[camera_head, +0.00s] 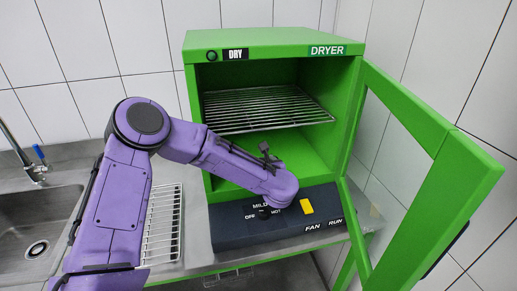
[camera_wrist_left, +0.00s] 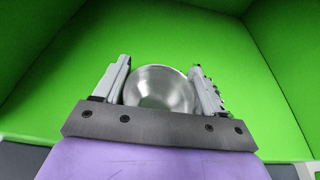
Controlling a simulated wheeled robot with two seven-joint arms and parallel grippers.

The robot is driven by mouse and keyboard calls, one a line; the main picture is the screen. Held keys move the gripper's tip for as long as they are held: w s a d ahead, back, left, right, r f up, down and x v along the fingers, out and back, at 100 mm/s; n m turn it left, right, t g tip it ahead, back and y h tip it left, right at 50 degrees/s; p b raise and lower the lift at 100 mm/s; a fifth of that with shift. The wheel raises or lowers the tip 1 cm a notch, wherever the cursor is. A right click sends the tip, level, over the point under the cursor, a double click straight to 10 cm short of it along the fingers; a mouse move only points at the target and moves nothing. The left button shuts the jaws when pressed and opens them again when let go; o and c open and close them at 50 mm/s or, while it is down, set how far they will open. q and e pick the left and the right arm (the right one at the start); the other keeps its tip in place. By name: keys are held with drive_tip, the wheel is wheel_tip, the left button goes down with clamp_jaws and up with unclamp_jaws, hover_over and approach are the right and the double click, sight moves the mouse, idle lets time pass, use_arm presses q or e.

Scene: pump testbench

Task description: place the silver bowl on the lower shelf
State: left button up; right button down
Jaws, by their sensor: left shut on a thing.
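In the left wrist view my left gripper (camera_wrist_left: 160,66) is shut on the silver bowl (camera_wrist_left: 160,92), with one grey finger on each side of it. The bowl is round and shiny, and green walls surround it. In the head view my left arm reaches into the lower part of the green dryer (camera_head: 262,45), below the wire rack. The arm's wrist hides the gripper and bowl there. My right gripper is not in view.
The wire rack (camera_head: 265,108) spans the dryer above my wrist. The dryer door (camera_head: 440,190) stands open at the right. A dark control panel (camera_head: 275,222) with a yellow switch (camera_head: 306,206) lies below the opening. A sink (camera_head: 38,225) is at the left.

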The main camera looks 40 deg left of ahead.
use_arm(q)
drive_tip(key=w+a+p, duration=0.3)
drive_tip(key=shift+a+r, duration=0.3)
drive_tip(key=shift+f, duration=0.3)
drive_tip(key=shift+d+f+b, duration=0.1)
drive_tip(key=shift+f+b, duration=0.15)
drive_tip(key=shift+b, duration=0.2)
drive_tip(key=o, duration=1.2)
drive_tip(key=shift+r, duration=0.15)
drive_tip(key=shift+d+r, duration=0.1)
drive_tip(key=shift+d, duration=0.05)
drive_tip(key=b+v, duration=0.3)
drive_tip(key=v, duration=0.8)
drive_tip(key=shift+s+d+r, duration=0.1)
drive_tip(key=shift+s+d, duration=0.15)
drive_tip(key=shift+s, duration=0.05)
